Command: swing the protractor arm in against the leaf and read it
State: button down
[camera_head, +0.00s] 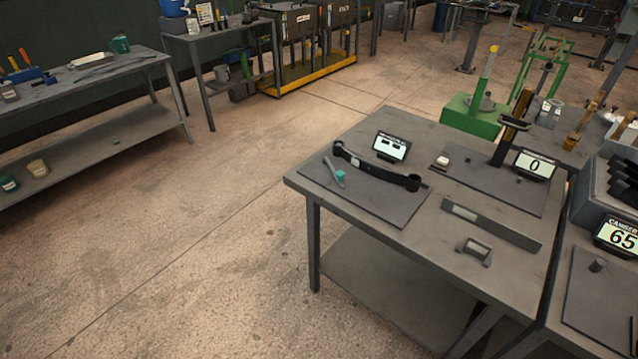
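A dark curved leaf (376,168) with an eye at each end lies on a dark plate (398,208) on the near table. A thin grey arm (331,168) with a teal knob (340,176), seemingly the protractor arm, lies beside the leaf's left end. It angles away toward the lower right; whether it touches the leaf is too small to tell. A small display (391,146) behind the leaf shows two dashes. My gripper is not in view.
The same table (300,182) carries a second display (534,164) reading 0, a flat grey bar (490,225) and a small block (474,249). Another display (620,238) at right reads 65. Open floor (180,260) lies left of the table. A workbench (90,75) stands far left.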

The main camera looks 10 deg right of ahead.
aim_at(339, 174)
jog(key=i+u, duration=0.2)
jog(key=u, duration=0.25)
jog(key=i+l+u, duration=0.1)
jog(key=u, duration=0.35)
jog(key=i+l+u, duration=0.2)
jog(key=i+l, duration=0.35)
jog(key=i+l+u, duration=0.2)
jog(key=i+l, duration=0.35)
jog(key=l, duration=0.1)
